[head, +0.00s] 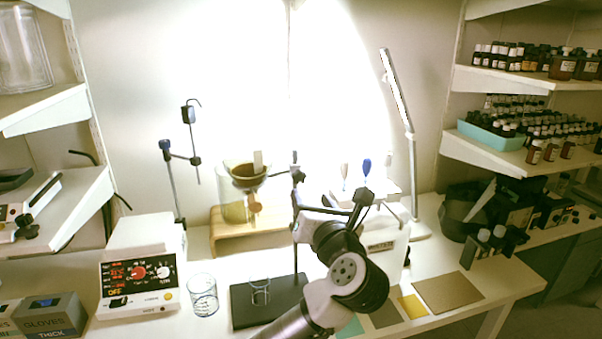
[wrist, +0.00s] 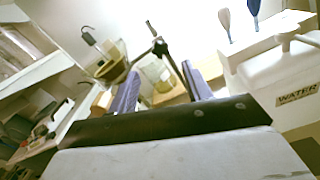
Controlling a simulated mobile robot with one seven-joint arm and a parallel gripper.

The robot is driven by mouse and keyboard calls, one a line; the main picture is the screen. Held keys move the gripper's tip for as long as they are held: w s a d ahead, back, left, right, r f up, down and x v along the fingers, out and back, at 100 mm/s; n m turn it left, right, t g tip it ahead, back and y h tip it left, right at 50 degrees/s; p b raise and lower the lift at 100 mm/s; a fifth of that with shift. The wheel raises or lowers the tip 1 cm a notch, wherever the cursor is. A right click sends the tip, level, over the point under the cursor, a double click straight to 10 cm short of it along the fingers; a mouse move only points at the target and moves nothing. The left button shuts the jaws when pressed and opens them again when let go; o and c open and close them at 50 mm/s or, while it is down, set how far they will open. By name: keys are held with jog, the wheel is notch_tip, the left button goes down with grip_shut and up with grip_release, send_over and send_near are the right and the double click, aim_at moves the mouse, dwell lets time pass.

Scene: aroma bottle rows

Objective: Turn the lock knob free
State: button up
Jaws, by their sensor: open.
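A dark clamp block (wrist: 160,47) with a small arm sits on a slim rod in the wrist view, ahead of my gripper; the dark clamp also shows in the head view (head: 298,174). I cannot tell which part is the lock knob. A small tan round piece (head: 254,207) shows by the glass vessel (head: 234,211) under a brown-filled funnel (head: 249,170). My gripper (wrist: 160,88) is open and empty, with its two fingers apart and the clamp beyond them. In the head view my arm partly hides the area around my gripper (head: 331,203).
A black stand base (head: 240,308) with a small beaker, a glass beaker (head: 202,294) and a control box (head: 138,287) stand on the bench. A white WATER container (head: 388,245) is at right. Another clamp stand (head: 178,195) is at left. Flat pads (head: 448,292) lie at front right.

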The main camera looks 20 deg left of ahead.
aim_at(300, 178)
jog(key=p+x, duration=0.2)
jog(key=x, duration=0.7)
jog(key=shift+w+a, duration=0.1)
jog(key=shift+w, duration=0.05)
jog(key=c, duration=1)
jog(key=shift+o, duration=0.2)
